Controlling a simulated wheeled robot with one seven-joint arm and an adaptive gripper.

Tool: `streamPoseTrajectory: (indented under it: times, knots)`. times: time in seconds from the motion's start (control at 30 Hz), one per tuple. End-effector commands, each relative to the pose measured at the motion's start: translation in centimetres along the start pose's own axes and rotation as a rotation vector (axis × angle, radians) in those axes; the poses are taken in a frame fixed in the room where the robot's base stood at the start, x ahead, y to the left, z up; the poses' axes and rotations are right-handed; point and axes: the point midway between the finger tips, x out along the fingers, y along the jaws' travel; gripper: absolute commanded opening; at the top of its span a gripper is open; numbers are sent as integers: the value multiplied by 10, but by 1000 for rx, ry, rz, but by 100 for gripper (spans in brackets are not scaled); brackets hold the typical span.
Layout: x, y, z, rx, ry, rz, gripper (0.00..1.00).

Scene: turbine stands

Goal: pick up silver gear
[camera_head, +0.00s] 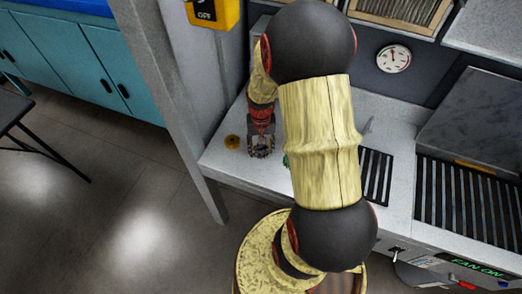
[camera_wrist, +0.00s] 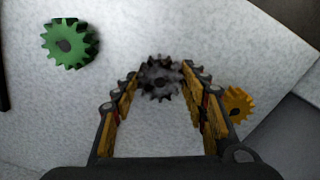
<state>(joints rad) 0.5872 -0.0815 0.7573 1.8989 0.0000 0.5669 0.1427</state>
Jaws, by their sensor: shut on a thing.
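The silver gear (camera_wrist: 161,77) is dark grey and toothed. In the wrist view it sits between the fingertips of my gripper (camera_wrist: 158,88), which is shut on it. In the head view my gripper (camera_head: 261,146) points down over the left end of the grey worktop, with the gear (camera_head: 262,153) small and partly hidden at its tips. Whether the gear touches the worktop I cannot tell.
A green gear (camera_wrist: 70,43) lies left of my gripper in the wrist view, and a yellow-orange gear (camera_wrist: 237,104) lies close on the right. The worktop (camera_head: 231,168) ends near the yellow gear. A black grate (camera_head: 376,177) is right of my arm. A grey post (camera_head: 172,100) stands left.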

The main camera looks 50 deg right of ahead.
Motion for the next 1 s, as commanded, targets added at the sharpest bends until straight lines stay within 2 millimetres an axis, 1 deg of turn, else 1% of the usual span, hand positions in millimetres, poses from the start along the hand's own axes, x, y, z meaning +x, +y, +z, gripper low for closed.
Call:
streamPoseTrajectory:
  times: [0.17,0.27,0.37,0.47,0.5,0.57,0.7,0.77,0.9,1.0]
  knots:
    - [-2,0,-1,0,1,0,0]
    - [-7,0,-1,0,1,0,0]
    - [-16,0,-1,0,2,0,0]
    - [-32,0,-2,0,4,-1,0]
    - [-39,0,1,0,4,-1,0]
    - [-49,1,11,0,4,-1,0]
    - [-82,4,37,0,7,-1,0]
    - [-96,5,49,0,6,-1,0]
    - [-108,9,82,0,4,-1,0]
    - [-116,11,101,0,4,-1,0]
